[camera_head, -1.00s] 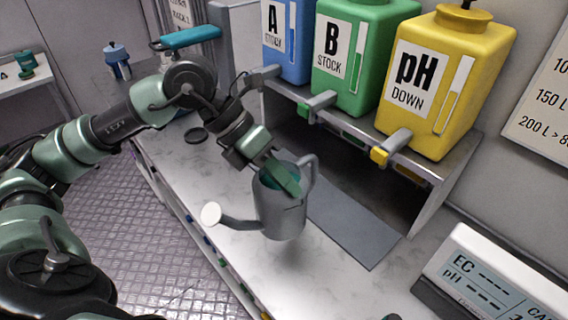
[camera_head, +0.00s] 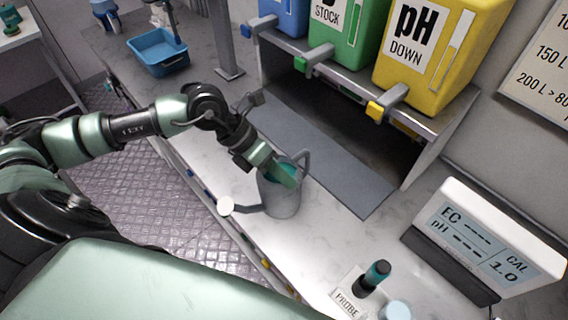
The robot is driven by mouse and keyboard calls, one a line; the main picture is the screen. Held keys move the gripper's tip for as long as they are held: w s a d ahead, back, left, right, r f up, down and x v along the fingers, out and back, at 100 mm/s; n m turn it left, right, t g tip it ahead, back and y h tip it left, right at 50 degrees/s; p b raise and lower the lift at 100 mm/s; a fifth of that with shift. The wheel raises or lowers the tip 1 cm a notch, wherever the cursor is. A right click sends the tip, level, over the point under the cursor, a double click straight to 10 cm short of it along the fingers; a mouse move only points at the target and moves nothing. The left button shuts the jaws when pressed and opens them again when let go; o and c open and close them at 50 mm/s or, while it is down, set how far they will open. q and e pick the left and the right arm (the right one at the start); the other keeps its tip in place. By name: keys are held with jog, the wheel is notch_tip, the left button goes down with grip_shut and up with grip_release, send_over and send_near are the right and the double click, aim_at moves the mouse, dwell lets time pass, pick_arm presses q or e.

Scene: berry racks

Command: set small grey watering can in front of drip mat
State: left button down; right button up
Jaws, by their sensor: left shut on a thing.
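The small grey watering can (camera_head: 280,198) is upright at the counter's front side, its spout pointing left. My left gripper (camera_head: 287,174) is shut on it at the top rim, with the teal fingertips at the opening. The can's base is at or just above the counter; I cannot tell whether it touches. The drip mat (camera_head: 345,178) is a flat dark grey strip running under the dispenser shelf. The can stands on the near side of the mat, close to its front edge. My right gripper is not in view.
Blue, green and yellow (camera_head: 435,45) dispensers with taps stand on the shelf above the mat. An EC/pH meter (camera_head: 488,242) and a probe (camera_head: 372,278) are at the lower right. A blue tray (camera_head: 160,52) is at the back left.

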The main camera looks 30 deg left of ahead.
pick_arm(q)
jog(key=c, duration=1.6)
grip_release()
jog(key=b+v, duration=0.3)
jog(key=v, duration=0.9)
jog(key=shift+a, duration=0.1)
